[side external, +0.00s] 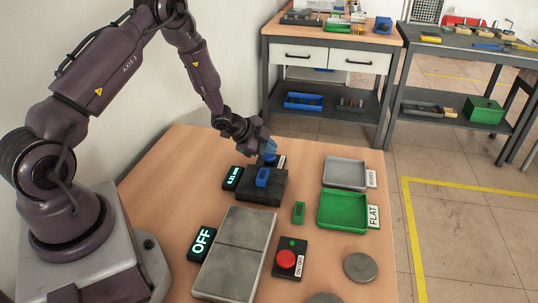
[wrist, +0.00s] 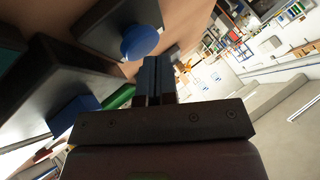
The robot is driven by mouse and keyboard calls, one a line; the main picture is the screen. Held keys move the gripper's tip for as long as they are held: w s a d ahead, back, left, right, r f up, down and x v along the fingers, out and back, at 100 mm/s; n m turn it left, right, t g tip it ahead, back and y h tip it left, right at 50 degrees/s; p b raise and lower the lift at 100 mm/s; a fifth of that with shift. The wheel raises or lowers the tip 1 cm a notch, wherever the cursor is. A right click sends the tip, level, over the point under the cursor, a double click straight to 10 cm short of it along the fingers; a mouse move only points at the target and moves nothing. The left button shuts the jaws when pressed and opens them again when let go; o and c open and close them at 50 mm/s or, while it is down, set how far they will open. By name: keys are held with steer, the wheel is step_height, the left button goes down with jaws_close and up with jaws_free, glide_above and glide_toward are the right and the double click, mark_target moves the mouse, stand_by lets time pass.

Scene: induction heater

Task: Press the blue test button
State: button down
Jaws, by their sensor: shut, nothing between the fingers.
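The blue test button (wrist: 140,42) is a round blue cap on a dark grey box (wrist: 115,20) in the wrist view. In the side view the button (side external: 270,158) shows at the back of the table, just behind a dark block, partly covered by my gripper. My gripper (side external: 270,149) is shut and empty, with its fingertips close to the button. In the wrist view the closed fingertips (wrist: 156,62) are beside the button, just below and right of it in the picture. I cannot tell whether they touch it.
A dark block (side external: 262,190) with a blue piece (side external: 262,177) on top stands in front of the button. A small lit display (side external: 232,178) is to its left. Grey (side external: 345,186) and green (side external: 343,225) trays lie right. A red button box (side external: 288,270) and grey plates (side external: 236,255) are nearer.

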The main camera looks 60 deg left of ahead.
mark_target(269, 156)
steer(key=shift+r, duration=0.5)
steer(key=shift+r, duration=2.55)
steer(key=shift+f, duration=0.1)
